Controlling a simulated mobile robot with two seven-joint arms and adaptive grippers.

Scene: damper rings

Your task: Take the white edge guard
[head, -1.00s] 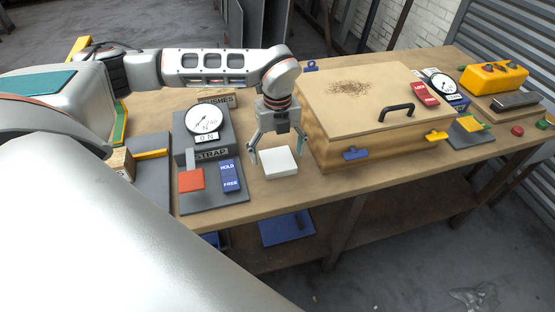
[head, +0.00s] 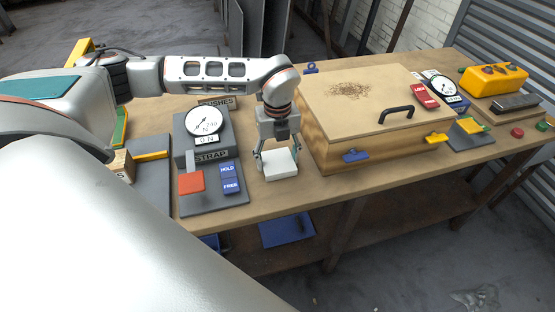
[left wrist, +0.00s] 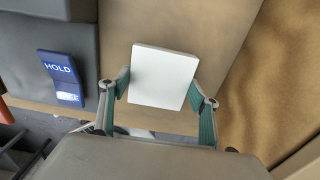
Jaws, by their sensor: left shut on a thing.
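The white edge guard (head: 280,166) is a small white block near the front edge of the wooden bench, between the strap gauge unit and the wooden box. My left gripper (head: 277,158) is over it, pointing down, with its fingers shut on the guard's two sides. In the left wrist view the guard (left wrist: 163,77) shows as a white plate between the teal-padded fingers (left wrist: 162,95). Whether the guard touches the bench cannot be told. My right gripper is not in view.
To the left stands a grey unit with a dial (head: 204,121), a red block (head: 191,182) and a blue HOLD/FREE switch (head: 230,177). Close on the right is the lidded wooden box (head: 365,105) with a blue clip (head: 355,156) and a black handle. The bench front edge (head: 262,212) is near.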

